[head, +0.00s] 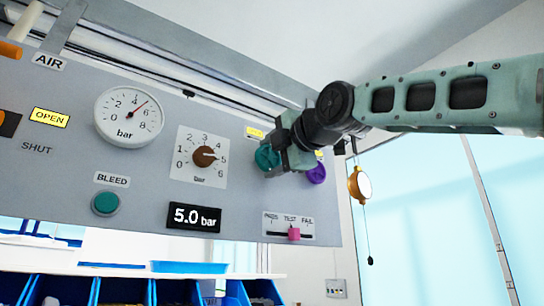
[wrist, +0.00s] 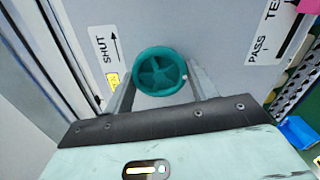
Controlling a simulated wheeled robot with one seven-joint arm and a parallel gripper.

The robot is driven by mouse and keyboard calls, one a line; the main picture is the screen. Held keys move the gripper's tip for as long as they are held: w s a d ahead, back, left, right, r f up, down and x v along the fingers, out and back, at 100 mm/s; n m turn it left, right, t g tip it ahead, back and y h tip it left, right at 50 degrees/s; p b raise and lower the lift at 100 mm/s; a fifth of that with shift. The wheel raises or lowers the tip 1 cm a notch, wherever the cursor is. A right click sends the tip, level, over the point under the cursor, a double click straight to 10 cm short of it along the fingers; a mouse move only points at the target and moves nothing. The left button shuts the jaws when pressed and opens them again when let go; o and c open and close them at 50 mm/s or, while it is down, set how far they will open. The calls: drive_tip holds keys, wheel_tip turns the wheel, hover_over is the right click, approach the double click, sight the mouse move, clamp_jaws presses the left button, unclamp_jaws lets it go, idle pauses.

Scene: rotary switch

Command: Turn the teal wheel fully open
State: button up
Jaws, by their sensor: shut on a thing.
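The teal wheel (head: 266,157) is on the right part of the grey panel, partly hidden by my gripper in the head view. In the wrist view the teal wheel (wrist: 160,72) is a spoked round handle between my two fingers. My gripper (head: 288,155) reaches in from the right, and in the wrist view my gripper (wrist: 160,85) has a finger on either side of the rim, shut on the wheel. A SHUT label with an arrow (wrist: 109,48) is left of the wheel in the wrist view. A yellow label (head: 256,133) sits above the wheel, too small to read.
A purple wheel (head: 316,173) is close to the right of my gripper. A PASS/TEST/FAIL slider (head: 293,233) is below. A brown knob (head: 204,156) and a 5.0 bar display (head: 194,217) are to the left. A yellow round gauge (head: 360,185) hangs at the right.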

drive_tip(key=shift+f, duration=0.15)
idle(0.3)
drive_tip(key=o, duration=1)
drive_tip(key=b+v, duration=0.9)
drive_tip(key=v, duration=0.8)
drive_tip(key=shift+s, duration=0.2)
drive_tip(key=shift+w+d, duration=0.1)
drive_tip(key=shift+d, duration=0.05)
